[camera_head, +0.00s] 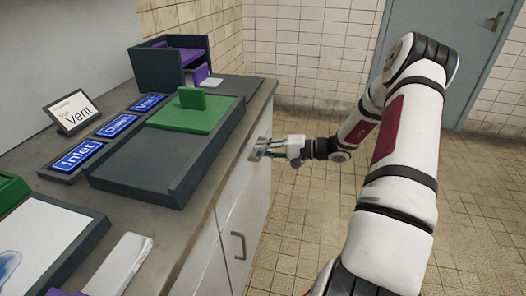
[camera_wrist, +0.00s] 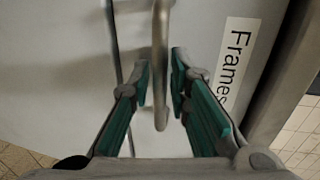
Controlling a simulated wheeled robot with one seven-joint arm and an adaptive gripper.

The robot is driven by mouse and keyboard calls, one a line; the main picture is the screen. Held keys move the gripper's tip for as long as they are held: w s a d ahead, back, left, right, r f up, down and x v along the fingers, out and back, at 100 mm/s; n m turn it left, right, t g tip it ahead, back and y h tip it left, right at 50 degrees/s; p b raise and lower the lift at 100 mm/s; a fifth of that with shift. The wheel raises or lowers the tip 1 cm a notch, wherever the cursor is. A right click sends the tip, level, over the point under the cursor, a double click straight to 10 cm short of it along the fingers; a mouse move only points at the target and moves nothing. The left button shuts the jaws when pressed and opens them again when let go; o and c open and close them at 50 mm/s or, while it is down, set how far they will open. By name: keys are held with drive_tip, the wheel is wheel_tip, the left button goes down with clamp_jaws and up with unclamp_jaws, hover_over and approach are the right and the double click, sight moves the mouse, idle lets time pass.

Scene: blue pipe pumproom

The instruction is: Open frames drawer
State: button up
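The frames drawer has a pale grey front (camera_wrist: 195,25) with a white label reading "Frames" (camera_wrist: 236,60) in the wrist view. Its metal bar handle (camera_wrist: 160,60) runs between the fingers of my gripper (camera_wrist: 160,82). The fingers are apart, one on each side of the handle, with a visible gap on both sides. In the head view my gripper (camera_head: 262,150) is at the cabinet front, just below the countertop edge. The drawer looks shut, though my gripper partly covers that area in the head view.
Another cabinet handle (camera_head: 238,245) is lower and nearer. On the countertop are a dark tray (camera_head: 135,180) with a green block piece (camera_head: 190,112), blue signs (camera_head: 117,125), a "Vent" card (camera_head: 72,112) and a dark box (camera_head: 160,70). Tiled floor (camera_head: 310,215) is clear right of the cabinet.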

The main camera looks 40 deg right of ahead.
drive_tip(key=shift+w+a, duration=0.1)
clamp_jaws()
drive_tip(key=f+v, duration=0.2)
drive_tip(key=v, duration=0.8)
drive_tip(key=s+f+v, duration=0.1)
drive_tip(key=f+v, duration=0.1)
drive_tip(key=v, duration=0.9)
drive_tip(key=shift+d+f, duration=0.2)
drive_tip(key=shift+f, duration=0.1)
drive_tip(key=shift+w, duration=0.1)
unclamp_jaws()
